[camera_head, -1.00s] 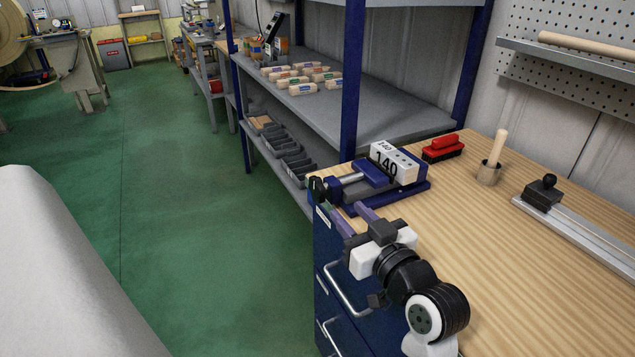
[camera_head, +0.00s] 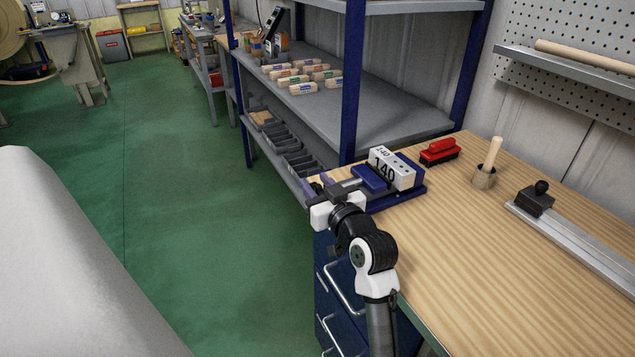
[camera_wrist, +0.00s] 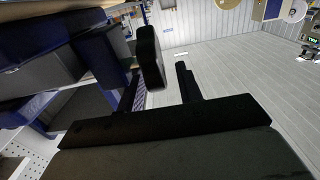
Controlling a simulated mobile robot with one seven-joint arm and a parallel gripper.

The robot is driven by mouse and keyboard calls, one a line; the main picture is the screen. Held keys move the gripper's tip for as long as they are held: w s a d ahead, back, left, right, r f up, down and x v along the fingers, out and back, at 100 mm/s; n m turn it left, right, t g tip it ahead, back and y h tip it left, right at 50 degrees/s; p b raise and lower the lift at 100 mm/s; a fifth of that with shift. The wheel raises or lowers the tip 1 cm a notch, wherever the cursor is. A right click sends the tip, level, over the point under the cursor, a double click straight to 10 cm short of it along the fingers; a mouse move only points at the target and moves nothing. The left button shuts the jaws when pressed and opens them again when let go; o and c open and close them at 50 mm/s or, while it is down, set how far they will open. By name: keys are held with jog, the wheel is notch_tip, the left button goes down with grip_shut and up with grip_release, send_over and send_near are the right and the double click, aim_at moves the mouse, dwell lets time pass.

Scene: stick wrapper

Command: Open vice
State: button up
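The blue vice (camera_head: 409,190) stands at the near left corner of the wooden workbench, with a white block (camera_head: 392,165) marked 140 at its jaws. My gripper (camera_head: 328,184) is at the vice's left end, over the bench edge, and hides the screw end and handle in the head view. In the wrist view the gripper (camera_wrist: 160,72) has its two dark fingers apart. A black rounded bar, seemingly the vice handle (camera_wrist: 150,55), shows between them, closer to the left finger. Whether it touches that finger I cannot tell.
A blue shelf post (camera_head: 352,90) rises behind the vice. Drawers with handles (camera_head: 340,290) are below.

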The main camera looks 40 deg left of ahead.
grip_shut()
jog(key=shift+a+r+h+p, duration=0.15)
jog(key=shift+r+h+p, duration=0.15)
jog(key=shift+p, duration=0.65)
jog(key=shift+f+g+h+p, duration=0.25)
jog(key=shift+g+h+p, duration=0.05)
jog(key=shift+h+p, duration=0.1)
grip_release()
